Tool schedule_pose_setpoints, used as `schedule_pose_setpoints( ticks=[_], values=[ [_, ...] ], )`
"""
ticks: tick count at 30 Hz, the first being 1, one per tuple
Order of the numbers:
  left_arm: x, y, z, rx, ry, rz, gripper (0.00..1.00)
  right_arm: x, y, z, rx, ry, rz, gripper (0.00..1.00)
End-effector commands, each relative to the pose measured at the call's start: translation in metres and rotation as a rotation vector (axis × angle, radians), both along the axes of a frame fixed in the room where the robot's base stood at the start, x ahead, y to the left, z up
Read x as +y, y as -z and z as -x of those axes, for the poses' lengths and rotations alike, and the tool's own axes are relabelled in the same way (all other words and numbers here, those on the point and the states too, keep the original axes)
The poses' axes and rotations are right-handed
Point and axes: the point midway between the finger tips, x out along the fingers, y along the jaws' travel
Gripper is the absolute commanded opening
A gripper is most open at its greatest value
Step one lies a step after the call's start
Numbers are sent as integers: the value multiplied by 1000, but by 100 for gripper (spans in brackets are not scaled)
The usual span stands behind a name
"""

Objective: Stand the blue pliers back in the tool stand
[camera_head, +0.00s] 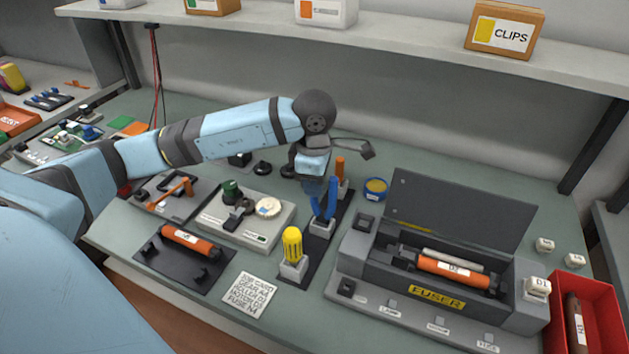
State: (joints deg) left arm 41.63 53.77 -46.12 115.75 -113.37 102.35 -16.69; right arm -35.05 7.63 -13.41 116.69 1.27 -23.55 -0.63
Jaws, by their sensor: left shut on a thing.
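The blue pliers (324,211) are upright in the middle of the bench, handles up, with their lower end at the grey middle block of the tool stand (313,240). I cannot tell how deep they sit in it. My left gripper (315,183) points down from above and is shut on the upper part of the pliers; its fingers are partly hidden. The stand is a dark strip that also bears a yellow-handled tool (292,245) in the front block and an orange-handled tool (340,172) in the rear block. My right gripper is not in view.
A fuser unit (440,299) with its dark lid raised stands to the right. A grey tray (280,229) with small parts lies left of the stand. A red bin (606,320) is at far right. A shelf (400,32) with boxes runs above the back.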

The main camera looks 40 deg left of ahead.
Motion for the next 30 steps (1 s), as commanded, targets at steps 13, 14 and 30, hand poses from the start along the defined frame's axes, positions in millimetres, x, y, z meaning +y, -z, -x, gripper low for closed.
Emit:
schedule_pose_setpoints(
  ticks=[13, 14, 30],
  values=[
    [0, 4, 0, 0, 0, 0, 50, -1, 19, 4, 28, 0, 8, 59],
    [0, 4, 0, 0, 0, 0, 50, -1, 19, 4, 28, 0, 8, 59],
    [0, -63, -1, -6, 1, -1, 50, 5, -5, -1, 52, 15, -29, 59]
  ],
)
